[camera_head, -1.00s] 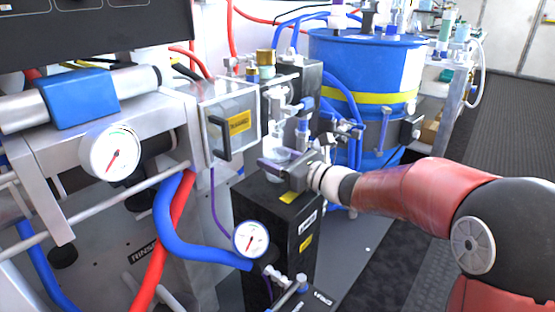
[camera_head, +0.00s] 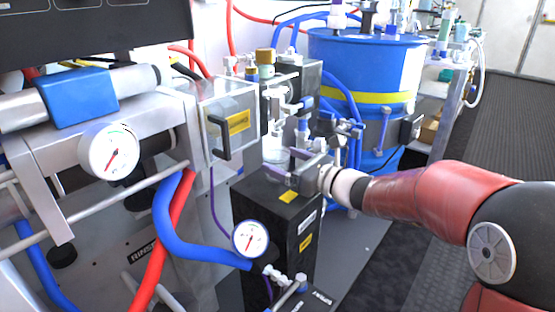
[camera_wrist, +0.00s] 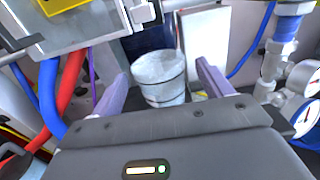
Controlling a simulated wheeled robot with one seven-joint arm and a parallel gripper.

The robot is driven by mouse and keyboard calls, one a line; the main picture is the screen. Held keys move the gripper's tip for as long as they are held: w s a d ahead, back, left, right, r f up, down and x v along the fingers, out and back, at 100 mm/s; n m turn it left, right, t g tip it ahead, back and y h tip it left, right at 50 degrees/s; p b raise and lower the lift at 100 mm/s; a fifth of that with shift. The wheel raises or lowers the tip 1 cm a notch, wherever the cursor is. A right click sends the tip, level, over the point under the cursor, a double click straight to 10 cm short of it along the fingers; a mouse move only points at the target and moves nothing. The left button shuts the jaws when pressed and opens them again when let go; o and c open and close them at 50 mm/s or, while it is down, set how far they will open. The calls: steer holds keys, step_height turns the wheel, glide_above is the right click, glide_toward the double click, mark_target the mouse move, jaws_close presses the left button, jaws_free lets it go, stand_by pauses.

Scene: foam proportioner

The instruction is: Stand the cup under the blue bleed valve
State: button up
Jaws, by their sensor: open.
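The clear cup (camera_head: 274,151) stands upright at the back of the black box's top, partly hidden by my gripper. In the wrist view the cup (camera_wrist: 158,78) is translucent with dark bands and sits beyond my fingers, in the gap between them. My gripper (camera_wrist: 163,77) is open, with a finger on either side of the gap and no visible grip on the cup. In the head view my gripper (camera_head: 285,168) is low over the black box, in front of the cup. A blue-handled valve (camera_head: 307,103) is above and to the right of the cup; exact alignment is unclear.
The black box (camera_head: 275,220) carries a pressure gauge (camera_head: 250,238) at its front. A clear-fronted cabinet (camera_head: 230,120) is close on the left. Blue and red hoses hang further left. A blue drum (camera_head: 365,75) stands behind. Open floor lies to the right.

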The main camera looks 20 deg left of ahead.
steer(key=v, duration=1)
steer(key=s+d+f+n+g+h, duration=0.2)
steer(key=s+n+h, duration=0.1)
steer(key=s+n, duration=0.35)
steer(key=s+d+f+n+g+h, duration=0.2)
steer(key=s+n+h, duration=0.1)
steer(key=s+n, duration=0.3)
steer(key=s+d+f+n+t+h, duration=0.1)
steer(key=s+d+n+h, duration=0.4)
steer(key=d, duration=0.4)
steer(key=s+d+f+n+t+h, duration=0.1)
steer(key=s+d+f+n+h, duration=0.1)
steer(key=s+d+n+h, duration=0.3)
steer(key=s+d, duration=0.1)
steer(key=d, duration=0.3)
steer(key=shift+d+f+t+h, duration=0.3)
steer(key=shift+f+t, duration=0.05)
steer(key=shift+t, duration=0.05)
